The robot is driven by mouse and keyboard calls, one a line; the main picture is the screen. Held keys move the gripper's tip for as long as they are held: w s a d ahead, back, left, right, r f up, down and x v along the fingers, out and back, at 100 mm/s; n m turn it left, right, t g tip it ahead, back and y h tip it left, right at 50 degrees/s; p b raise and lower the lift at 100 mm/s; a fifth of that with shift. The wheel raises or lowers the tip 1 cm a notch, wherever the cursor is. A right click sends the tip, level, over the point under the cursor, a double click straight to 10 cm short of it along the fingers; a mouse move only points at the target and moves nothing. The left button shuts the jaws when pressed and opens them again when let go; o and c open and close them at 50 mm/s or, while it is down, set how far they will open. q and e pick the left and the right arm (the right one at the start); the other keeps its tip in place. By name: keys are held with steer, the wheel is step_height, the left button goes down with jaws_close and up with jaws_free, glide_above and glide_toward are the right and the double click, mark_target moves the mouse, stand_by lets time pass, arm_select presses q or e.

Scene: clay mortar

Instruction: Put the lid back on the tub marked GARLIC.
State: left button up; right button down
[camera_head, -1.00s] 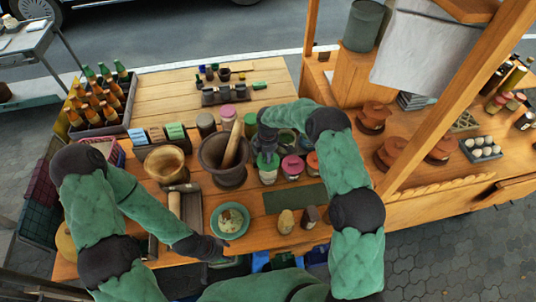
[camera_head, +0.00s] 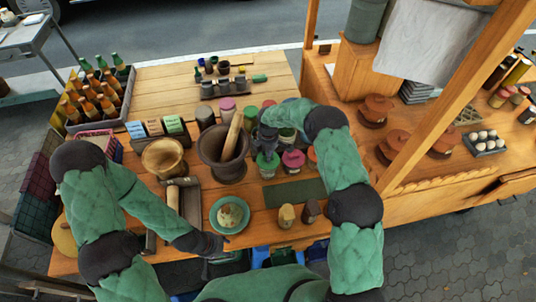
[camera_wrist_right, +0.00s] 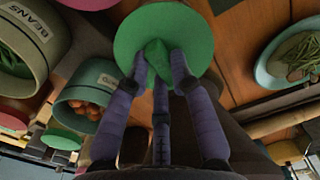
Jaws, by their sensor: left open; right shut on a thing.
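My right gripper (camera_head: 266,143) is shut on the knob of a green lid (camera_head: 266,160). The lid also fills the upper middle of the right wrist view (camera_wrist_right: 153,35). A pale tub (camera_head: 268,173) shows directly below the lid; I cannot tell whether they touch. In the right wrist view an open tub (camera_wrist_right: 83,108) with brownish bulbs stands left of the lid, its label apparently GARLIC. An open BEANS tub (camera_wrist_right: 50,45) is beyond it. My left gripper (camera_head: 213,246) is open near the front edge, apart from the tubs.
A pink-lidded tub (camera_head: 293,160) stands right beside the held lid. The mortar with pestle (camera_head: 222,168) is to the left. A teal plate (camera_head: 230,229) with food, two small jars (camera_head: 287,216) and a bare green mat (camera_head: 294,192) lie in front.

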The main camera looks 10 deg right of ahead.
steer(key=shift+b, duration=0.55)
stand_by(1.3)
steer(key=shift+f+b, duration=0.2)
steer(key=shift+b, duration=0.45)
stand_by(0.9)
stand_by(0.3)
steer(key=c, duration=0.5)
jaws_free()
steer(key=shift+r, duration=0.1)
steer(key=shift+r+p, duration=1.45)
steer(key=shift+r, duration=2)
jaws_close()
